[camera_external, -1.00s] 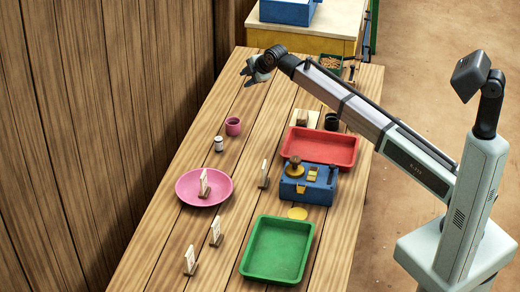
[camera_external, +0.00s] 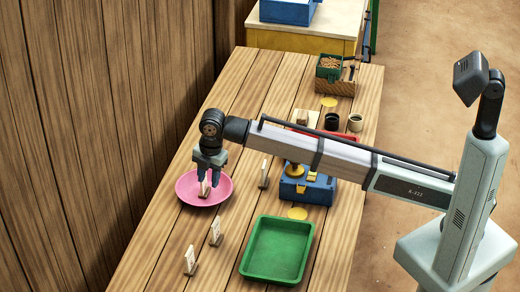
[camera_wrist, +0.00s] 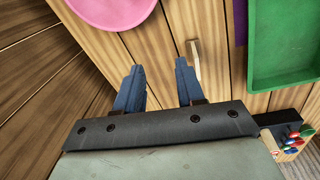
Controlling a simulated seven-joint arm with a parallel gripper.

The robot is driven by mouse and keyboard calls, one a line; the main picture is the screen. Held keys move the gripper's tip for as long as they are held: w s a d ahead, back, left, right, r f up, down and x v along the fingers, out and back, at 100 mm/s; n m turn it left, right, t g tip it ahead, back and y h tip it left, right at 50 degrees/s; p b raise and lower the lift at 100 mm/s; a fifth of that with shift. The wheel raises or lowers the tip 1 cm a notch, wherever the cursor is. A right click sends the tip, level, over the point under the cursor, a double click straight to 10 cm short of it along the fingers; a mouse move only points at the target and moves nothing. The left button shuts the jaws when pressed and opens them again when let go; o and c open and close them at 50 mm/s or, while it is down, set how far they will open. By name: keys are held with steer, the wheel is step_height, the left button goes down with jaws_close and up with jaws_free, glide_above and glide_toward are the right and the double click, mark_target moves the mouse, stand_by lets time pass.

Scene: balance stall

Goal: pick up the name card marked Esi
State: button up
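Small upright name cards stand in wooden holders. One (camera_external: 203,189) is in the pink plate (camera_external: 224,194), one (camera_external: 264,173) stands right of it, and two stand nearer, (camera_external: 215,231) and (camera_external: 190,260). Their writing is too small to read, so I cannot tell which is Esi. My gripper (camera_external: 209,178) points down and overlaps the plate in the external view; it looks raised above the table. In the wrist view my gripper (camera_wrist: 158,75) is open and empty. A card on edge (camera_wrist: 194,58) is just beyond the right finger, between the plate (camera_wrist: 112,12) and the green tray.
The green tray (camera_external: 246,265) lies right of the near cards. A blue box (camera_external: 318,192) stands behind it, with the red tray partly hidden by my arm. Dark and pale cups (camera_external: 355,122) and a wooden caddy (camera_external: 336,88) are farther back. A wooden wall (camera_external: 90,140) borders the left.

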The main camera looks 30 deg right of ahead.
steer(key=n+h, duration=0.1)
glide_above(214, 229)
steer(key=w, duration=0.1)
steer(key=shift+g, duration=0.4)
step_height(214, 229, down, 14)
steer(key=shift+s+d+r, duration=0.1)
steer(key=shift+d+r, duration=0.05)
steer(key=shift+r, duration=0.1)
jaws_close()
